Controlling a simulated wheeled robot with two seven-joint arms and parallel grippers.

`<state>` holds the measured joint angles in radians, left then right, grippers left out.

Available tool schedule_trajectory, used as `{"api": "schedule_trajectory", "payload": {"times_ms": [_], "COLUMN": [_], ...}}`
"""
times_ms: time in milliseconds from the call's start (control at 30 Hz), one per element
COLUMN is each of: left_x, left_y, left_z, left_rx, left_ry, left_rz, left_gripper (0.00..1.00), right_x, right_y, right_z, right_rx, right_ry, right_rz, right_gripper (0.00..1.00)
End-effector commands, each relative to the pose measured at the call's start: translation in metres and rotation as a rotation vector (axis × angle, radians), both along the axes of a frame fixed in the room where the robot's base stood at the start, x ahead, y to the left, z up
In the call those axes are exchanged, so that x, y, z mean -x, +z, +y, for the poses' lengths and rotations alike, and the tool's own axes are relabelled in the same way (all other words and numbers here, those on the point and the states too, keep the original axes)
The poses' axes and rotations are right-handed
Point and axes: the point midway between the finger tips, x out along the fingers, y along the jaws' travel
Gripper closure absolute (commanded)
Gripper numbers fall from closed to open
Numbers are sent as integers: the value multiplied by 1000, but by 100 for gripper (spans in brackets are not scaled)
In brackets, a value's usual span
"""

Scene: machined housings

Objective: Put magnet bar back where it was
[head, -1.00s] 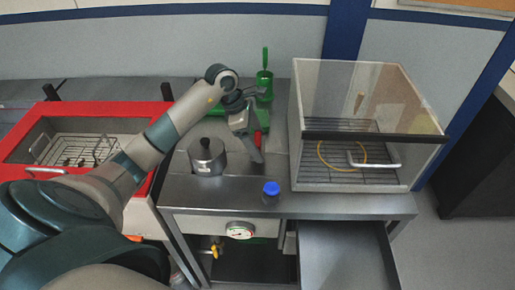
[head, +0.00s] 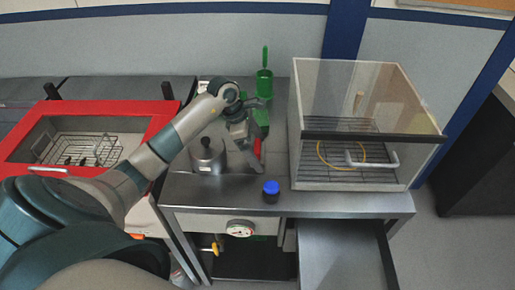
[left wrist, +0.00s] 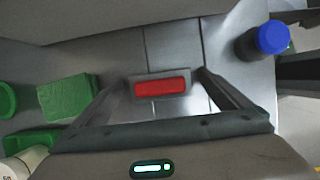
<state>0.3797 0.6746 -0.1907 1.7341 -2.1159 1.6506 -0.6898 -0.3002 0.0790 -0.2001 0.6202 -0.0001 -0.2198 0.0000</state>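The magnet bar (head: 257,148) is a short red block with a grey surround. It also shows between my fingertips in the left wrist view (left wrist: 160,88), with a finger at each end. My left gripper (head: 255,150) is shut on it, over the steel worktop (head: 225,182) to the right of the metal pot. How far the bar is above the worktop I cannot tell. Where the bar was before does not show clearly. My right gripper is not in view.
A lidded metal pot (head: 207,154) stands left of the gripper. A blue-capped bottle (head: 271,190) stands near the front edge. Green items (head: 264,85) are behind. A clear-fronted box (head: 365,125) is at right, a red-framed unit (head: 85,110) at left, an open drawer (head: 345,258) below.

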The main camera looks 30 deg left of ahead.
Motion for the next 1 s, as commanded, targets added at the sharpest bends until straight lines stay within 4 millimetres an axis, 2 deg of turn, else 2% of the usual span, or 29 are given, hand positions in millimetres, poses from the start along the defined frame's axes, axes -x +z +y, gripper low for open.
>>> {"api": "schedule_trajectory", "payload": {"times_ms": [300,467,1000], "left_x": [0,2,20], "left_y": [4,15,97], "left_z": [0,6,35], "left_rx": [0,-2,-3], "left_ry": [0,0,0], "left_rz": [0,-4,-2], "left_gripper": [3,3,3], "right_x": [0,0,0], "right_y": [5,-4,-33], "right_z": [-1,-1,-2], "right_rx": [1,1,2], "right_ry": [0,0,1], "right_rz": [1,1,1], "right_gripper": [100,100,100]}}
